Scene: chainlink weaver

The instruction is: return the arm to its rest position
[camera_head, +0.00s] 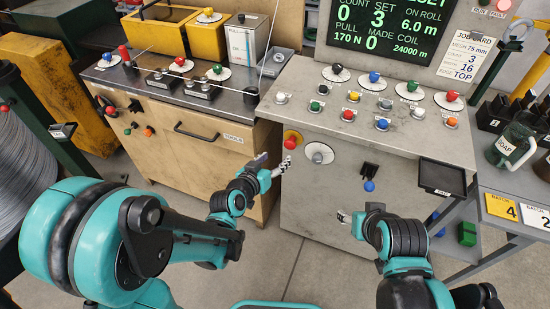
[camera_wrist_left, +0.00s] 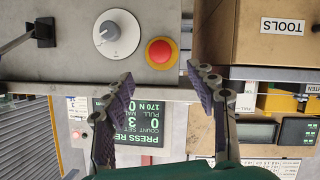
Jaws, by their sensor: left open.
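My left arm, teal and black, comes in from the left in the head view. Its gripper (camera_head: 278,167) is in front of the grey control cabinet, near the red emergency button and the grey dial. In the left wrist view the left gripper (camera_wrist_left: 160,85) has its two fingers spread wide with nothing between them. My right gripper (camera_head: 345,217) shows only in small part in front of the cabinet's lower panel. Its fingers are too small to tell open from shut.
The grey cabinet (camera_head: 325,225) has a red emergency button (camera_head: 291,143), a grey dial (camera_head: 318,155) and several coloured buttons. A wooden tools cabinet (camera_head: 190,150) stands to its left. A wire spool (camera_head: 22,160) is far left. A side shelf (camera_head: 510,180) is right. Open floor lies below.

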